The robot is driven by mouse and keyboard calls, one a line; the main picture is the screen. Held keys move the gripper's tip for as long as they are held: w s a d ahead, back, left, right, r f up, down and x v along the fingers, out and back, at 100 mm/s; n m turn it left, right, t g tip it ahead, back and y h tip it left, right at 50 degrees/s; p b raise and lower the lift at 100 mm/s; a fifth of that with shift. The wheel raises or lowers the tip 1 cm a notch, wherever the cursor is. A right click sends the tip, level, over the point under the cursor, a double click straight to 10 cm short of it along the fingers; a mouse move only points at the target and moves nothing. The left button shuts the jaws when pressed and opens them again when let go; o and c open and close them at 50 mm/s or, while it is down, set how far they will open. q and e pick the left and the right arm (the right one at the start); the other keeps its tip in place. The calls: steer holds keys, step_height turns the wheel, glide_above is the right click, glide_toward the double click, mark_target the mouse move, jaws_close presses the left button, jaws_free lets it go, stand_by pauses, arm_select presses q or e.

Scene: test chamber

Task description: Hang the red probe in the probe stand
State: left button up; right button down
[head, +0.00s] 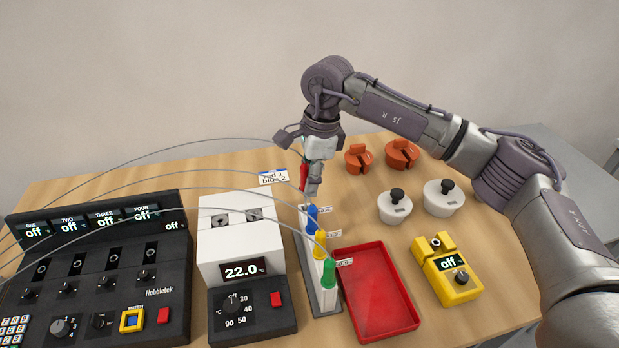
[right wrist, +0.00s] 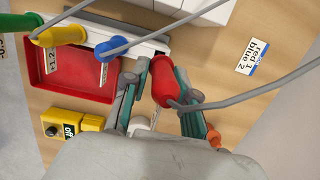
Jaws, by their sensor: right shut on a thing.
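The red probe (head: 303,174) is between the fingers of my right gripper (head: 312,186), which is shut on it. In the right wrist view the red probe (right wrist: 165,84) shows between the two teal fingers, with its grey cable trailing to the right. The narrow probe stand (head: 306,238) holds a blue probe (head: 312,217), a yellow probe (head: 319,244) and a green probe (head: 328,271) in a row. My right gripper is at the far end of the stand, beyond the blue probe. I cannot tell whether the red probe touches the stand. My left gripper is not in view.
A red tray (head: 412,322) lies right of the stand, and a white heater block (head: 240,240) stands close on its left. A small label (head: 272,178) lies behind the stand. Orange weights (head: 401,154), white lidded pots (head: 443,198) and a yellow device (head: 447,272) are farther right. Cables arch overhead.

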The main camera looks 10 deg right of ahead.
steer(key=shift+f+b, duration=2.15)
steer(key=shift+f, duration=0.65)
steer(key=c, duration=0.8)
jaws_free()
steer(key=shift+r, duration=0.1)
steer(key=r, duration=0.4)
steer(key=d+r, duration=0.1)
steer(key=r, duration=0.7)
steer(key=shift+d, duration=0.4)
steer(key=shift+f, duration=0.1)
